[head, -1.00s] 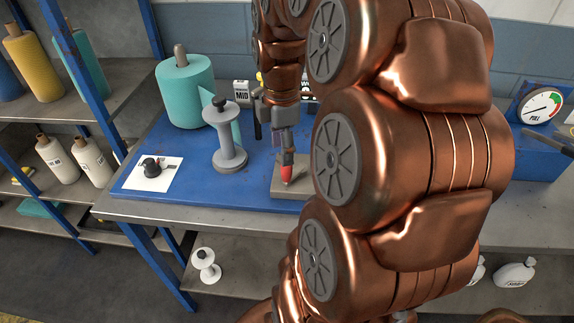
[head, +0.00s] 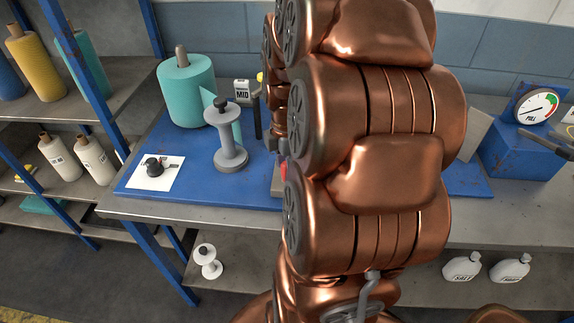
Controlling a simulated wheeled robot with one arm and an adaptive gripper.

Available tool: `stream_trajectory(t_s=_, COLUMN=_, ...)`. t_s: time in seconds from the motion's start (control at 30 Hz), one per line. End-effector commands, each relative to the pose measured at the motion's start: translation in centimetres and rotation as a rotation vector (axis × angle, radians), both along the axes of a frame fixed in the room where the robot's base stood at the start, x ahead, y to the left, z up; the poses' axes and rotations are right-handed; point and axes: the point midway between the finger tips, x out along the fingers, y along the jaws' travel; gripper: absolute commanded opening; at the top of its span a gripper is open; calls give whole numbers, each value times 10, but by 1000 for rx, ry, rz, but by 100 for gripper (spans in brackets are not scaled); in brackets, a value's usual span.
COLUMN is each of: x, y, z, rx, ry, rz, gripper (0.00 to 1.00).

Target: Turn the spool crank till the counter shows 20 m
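A grey spool (head: 227,141) stands upright on the blue mat (head: 245,196) on the bench. Just behind it is a large teal yarn cone (head: 186,92), with a teal strip reaching toward the spool. My copper arm covers the area right of the spool. Only a small grey piece of my gripper (head: 283,147) shows at the arm's left edge; its fingers are hidden. A small red part (head: 284,170) shows just below it, and I cannot tell whether it is a crank handle. No counter reading is visible.
A box marked MID (head: 243,92) stands behind. A dial gauge (head: 535,107) stands at the right. A white spool (head: 208,262) and two jugs (head: 462,267) sit below the bench.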

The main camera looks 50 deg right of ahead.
Motion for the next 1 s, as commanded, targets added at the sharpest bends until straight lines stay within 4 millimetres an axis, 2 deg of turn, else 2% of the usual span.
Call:
stream_trajectory(t_s=0.33, x=-1, y=0, z=-2, rx=0, ry=1, rz=0, gripper=53)
stream_trajectory(t_s=0.83, x=-1, y=0, z=-2, rx=0, ry=1, rz=0, gripper=1)
stream_trajectory(t_s=1.0, x=0, y=0, z=-2, rx=0, ry=1, rz=-2, gripper=0)
